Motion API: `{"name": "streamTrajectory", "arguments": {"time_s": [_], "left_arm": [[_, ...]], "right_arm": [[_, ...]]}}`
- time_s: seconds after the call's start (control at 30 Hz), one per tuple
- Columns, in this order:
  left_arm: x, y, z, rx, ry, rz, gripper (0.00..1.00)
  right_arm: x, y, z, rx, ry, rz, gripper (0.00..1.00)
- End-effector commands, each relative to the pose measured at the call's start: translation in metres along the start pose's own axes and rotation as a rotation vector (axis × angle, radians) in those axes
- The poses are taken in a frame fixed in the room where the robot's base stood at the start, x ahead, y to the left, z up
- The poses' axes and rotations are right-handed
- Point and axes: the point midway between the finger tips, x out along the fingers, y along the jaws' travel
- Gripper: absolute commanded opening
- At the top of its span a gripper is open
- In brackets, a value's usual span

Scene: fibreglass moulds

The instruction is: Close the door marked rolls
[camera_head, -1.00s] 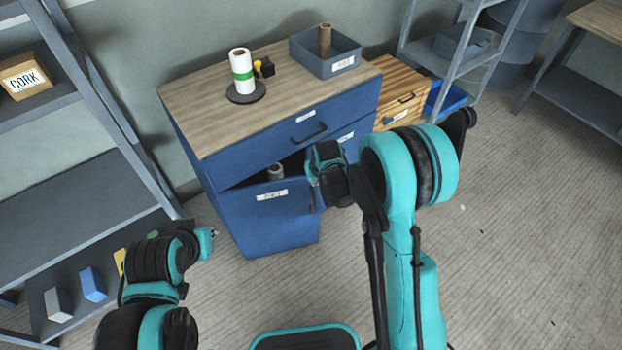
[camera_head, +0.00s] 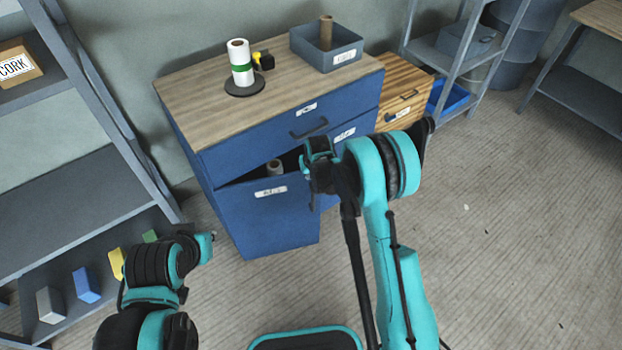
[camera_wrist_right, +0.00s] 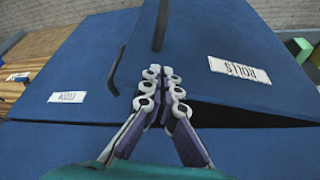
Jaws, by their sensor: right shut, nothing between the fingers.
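The blue door marked rolls (camera_head: 240,222) stands ajar at the lower left of the blue cabinet, swung out at its right side. A dark wedge-shaped gap shows above it, with a roll (camera_head: 275,168) inside. Its label reads ROLLS upside down in the right wrist view (camera_wrist_right: 238,68). My right gripper (camera_head: 313,185) is shut and empty at the door's free edge, close to its dark handle. In the right wrist view its fingertips (camera_wrist_right: 161,80) lie over the door edge; I cannot tell whether they touch. My left gripper (camera_head: 208,247) is low at left, its fingers mostly hidden.
The cabinet top (camera_head: 200,105) holds a paper roll on a stand (camera_head: 240,65), a yellow-black item and a grey bin (camera_head: 310,55). A wooden drawer unit (camera_head: 408,100) stands to the right. A shelf rack (camera_head: 70,205) is at left. The floor at right is clear.

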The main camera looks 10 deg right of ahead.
Motion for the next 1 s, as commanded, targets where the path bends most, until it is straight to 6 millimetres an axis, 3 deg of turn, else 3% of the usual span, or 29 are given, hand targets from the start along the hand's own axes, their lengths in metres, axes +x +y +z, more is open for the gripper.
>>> {"name": "streamTrajectory", "arguments": {"time_s": [0.27, 0.7, 1.0], "left_arm": [[0.000, 0.000, 0.000, 0.000, 0.000, 0.000, 0.00], [0.000, 0.000, 0.000, 0.000, 0.000, 0.000, 0.00], [0.000, 0.000, 0.000, 0.000, 0.000, 0.000, 0.00]], "right_arm": [[0.001, 0.000, -0.002, -0.005, 0.000, -0.002, 0.00], [0.031, -0.004, -0.077, -0.225, -0.001, -0.091, 0.00], [0.032, -0.005, -0.081, -0.240, 0.000, -0.096, 0.00]]}}
